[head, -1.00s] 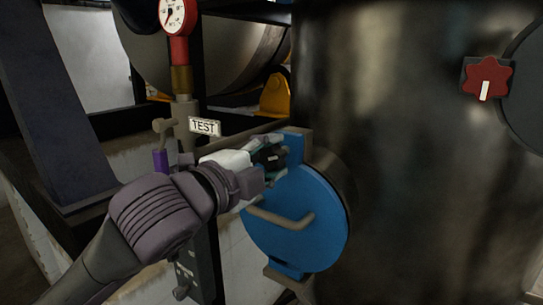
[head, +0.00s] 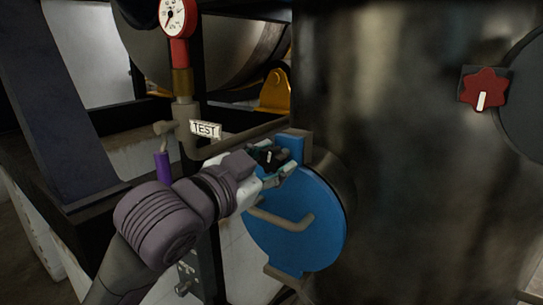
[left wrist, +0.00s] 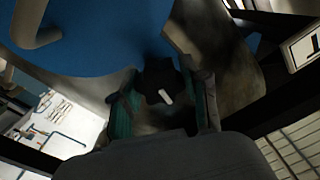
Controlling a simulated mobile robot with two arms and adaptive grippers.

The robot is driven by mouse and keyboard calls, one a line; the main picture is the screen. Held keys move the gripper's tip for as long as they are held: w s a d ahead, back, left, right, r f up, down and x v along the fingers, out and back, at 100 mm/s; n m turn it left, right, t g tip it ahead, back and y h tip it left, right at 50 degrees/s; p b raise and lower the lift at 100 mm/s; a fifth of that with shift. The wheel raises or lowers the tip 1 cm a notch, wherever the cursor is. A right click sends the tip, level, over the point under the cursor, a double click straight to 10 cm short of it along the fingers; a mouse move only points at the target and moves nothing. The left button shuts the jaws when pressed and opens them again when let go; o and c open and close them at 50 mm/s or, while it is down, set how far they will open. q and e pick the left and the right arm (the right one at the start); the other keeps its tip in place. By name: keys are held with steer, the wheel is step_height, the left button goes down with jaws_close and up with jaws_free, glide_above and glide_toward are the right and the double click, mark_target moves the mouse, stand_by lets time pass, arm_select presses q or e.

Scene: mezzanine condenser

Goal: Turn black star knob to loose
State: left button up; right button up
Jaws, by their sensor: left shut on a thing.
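The black star knob (left wrist: 160,84) sits between the fingers of my left gripper in the left wrist view, with a pale pointer mark on its face. In the head view the knob (head: 268,155) is partly covered by the fingers, at the upper left edge of the blue round cover. My left gripper (head: 274,168) is shut on the knob, with a finger on either side of it. It also shows in the left wrist view (left wrist: 165,100). My right gripper is not in view.
The blue cover (head: 300,225) with a bent grey handle (head: 283,219) is just below the gripper. A red star knob (head: 484,90) is at the right on the dark tank. A TEST label (head: 205,129), a pipe and a gauge (head: 176,17) stand at the left.

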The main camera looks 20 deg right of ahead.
arm_select(q)
steer(key=shift+n+p, duration=0.35)
steer(key=shift+n, duration=0.85)
steer(key=shift+f, duration=0.1)
steer(key=o, duration=1.1)
steer(key=shift+o, duration=0.2)
steer(key=v, duration=1.2)
